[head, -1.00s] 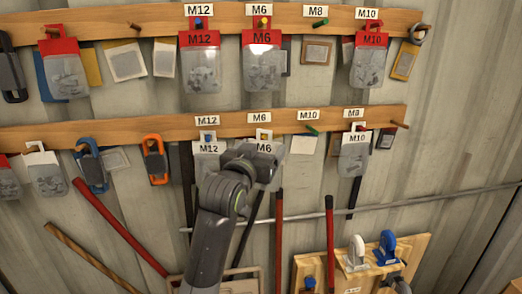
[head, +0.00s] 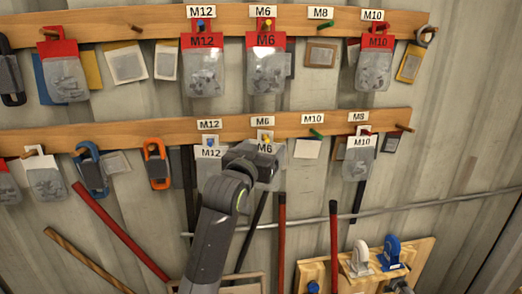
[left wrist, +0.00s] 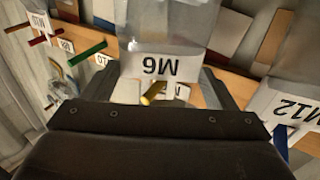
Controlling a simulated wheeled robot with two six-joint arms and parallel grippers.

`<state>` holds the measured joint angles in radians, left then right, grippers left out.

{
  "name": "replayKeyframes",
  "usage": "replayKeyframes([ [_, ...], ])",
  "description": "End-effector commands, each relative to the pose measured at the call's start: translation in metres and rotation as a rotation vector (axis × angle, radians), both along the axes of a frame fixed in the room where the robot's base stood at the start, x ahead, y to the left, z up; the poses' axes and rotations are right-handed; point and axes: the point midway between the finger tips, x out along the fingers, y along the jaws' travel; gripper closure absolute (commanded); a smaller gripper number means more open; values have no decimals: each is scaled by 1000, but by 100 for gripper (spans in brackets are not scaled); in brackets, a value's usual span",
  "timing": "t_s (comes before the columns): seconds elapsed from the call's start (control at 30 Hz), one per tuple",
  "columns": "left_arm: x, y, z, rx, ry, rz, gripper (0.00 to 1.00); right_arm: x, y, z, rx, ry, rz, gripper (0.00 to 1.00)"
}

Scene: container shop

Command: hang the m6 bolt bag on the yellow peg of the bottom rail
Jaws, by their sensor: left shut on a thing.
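The M6 bolt bag with a white header (head: 266,148) is at the bottom rail (head: 230,129), under the rail's M6 label. My left gripper (head: 262,160) is shut on it and hides part of it. In the left wrist view the M6 header (left wrist: 157,67) appears upside down between my fingers (left wrist: 166,88), with the clear pouch beyond. The yellow peg (left wrist: 154,93) shows at the white hanger tab; it also shows in the head view (head: 267,136). I cannot tell for sure whether the peg passes through the hole. My right gripper is not in view.
A white-header M12 bag (head: 210,153) hangs close on the left by a blue peg. The top rail (head: 120,22) holds red-header bags. A grey pipe (head: 445,204) crosses below.

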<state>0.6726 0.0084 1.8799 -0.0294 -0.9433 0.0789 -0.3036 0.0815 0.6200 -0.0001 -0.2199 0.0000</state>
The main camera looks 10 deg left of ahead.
Motion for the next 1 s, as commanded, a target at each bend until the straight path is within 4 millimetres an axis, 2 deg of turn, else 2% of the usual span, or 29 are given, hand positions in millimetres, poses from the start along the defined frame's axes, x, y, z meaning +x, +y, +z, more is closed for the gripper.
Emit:
replayKeyframes([
  [0.37, 0, 0, 0, 0, -1, 0, 45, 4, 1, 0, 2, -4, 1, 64],
  [0.4, 0, 0, 0, 0, -1, 0, 18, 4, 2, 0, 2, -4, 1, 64],
  [0.53, 0, 0, 0, 0, -1, 0, 1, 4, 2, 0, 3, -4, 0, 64],
  [0.83, -2, 0, -1, 0, 0, 0, 0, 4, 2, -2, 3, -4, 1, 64],
  [1.0, -16, 2, -2, -1, -2, 0, 0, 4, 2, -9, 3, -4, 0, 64],
])
